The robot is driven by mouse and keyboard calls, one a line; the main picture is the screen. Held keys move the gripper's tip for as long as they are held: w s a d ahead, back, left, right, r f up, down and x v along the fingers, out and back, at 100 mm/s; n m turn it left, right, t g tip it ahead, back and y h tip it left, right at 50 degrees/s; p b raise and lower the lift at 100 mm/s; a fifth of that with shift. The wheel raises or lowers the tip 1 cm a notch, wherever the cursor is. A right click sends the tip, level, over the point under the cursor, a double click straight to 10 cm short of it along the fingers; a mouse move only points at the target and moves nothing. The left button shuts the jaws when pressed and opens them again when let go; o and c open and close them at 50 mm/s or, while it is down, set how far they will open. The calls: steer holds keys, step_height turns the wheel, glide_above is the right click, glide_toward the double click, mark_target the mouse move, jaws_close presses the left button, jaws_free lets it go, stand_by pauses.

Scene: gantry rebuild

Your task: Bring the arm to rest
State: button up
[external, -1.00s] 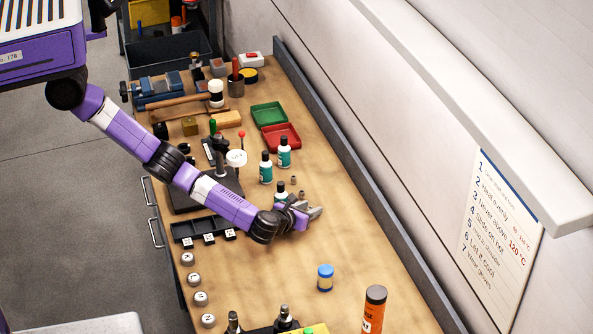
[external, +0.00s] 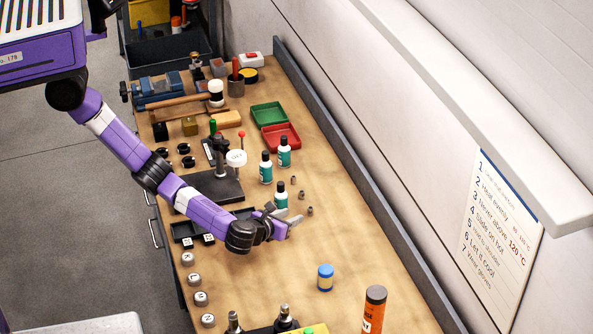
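My gripper (external: 292,220) is at the end of my purple and white arm, over the middle of the workbench (external: 255,290). It points to the right in the external view. Its two grey fingers look spread apart with nothing between them. A teal-labelled bottle with a dark cap (external: 281,196) stands just behind the fingers. I cannot tell the exact gap between bottle and fingers, or how high the gripper is above the bench.
Several small dark metal pieces (external: 302,209) lie right of the gripper. A black stand (external: 215,186) and a black tray (external: 188,231) are close to my arm. A blue-lidded jar (external: 325,278) and an orange tube (external: 373,312) stand nearer the camera. The bench between gripper and jar is clear.

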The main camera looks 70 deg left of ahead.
stand_by(0.4)
